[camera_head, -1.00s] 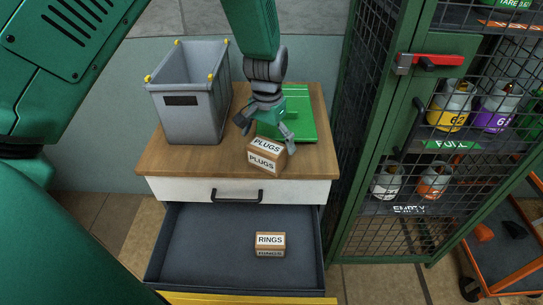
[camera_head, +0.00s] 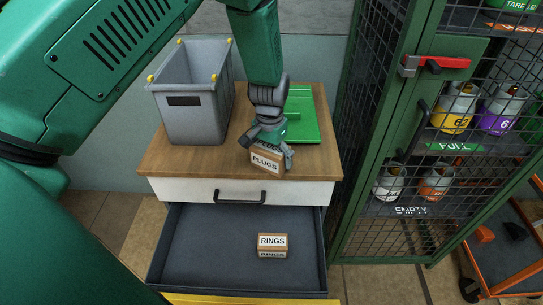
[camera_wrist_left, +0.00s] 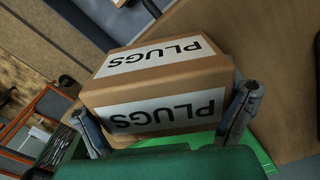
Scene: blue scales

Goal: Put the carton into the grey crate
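The carton (camera_head: 266,161) is a small brown box with white PLUGS labels. It sits on the wooden top of the drawer cabinet, near its front edge. My left gripper (camera_head: 270,146) is over it from above, with its fingers spread on either side of it and hiding part of its top. In the left wrist view the carton (camera_wrist_left: 160,85) lies between the two splayed fingers (camera_wrist_left: 168,122); any contact is unclear. The grey crate (camera_head: 190,110), with yellow corner pieces, stands on the cabinet top to the left. My right gripper is not in view.
A green flat-topped item (camera_head: 300,115) lies behind the carton. The drawer (camera_head: 195,250) below is open and holds a RINGS box (camera_head: 272,245). A green mesh cage (camera_head: 360,120) with gas canisters stands close on the right.

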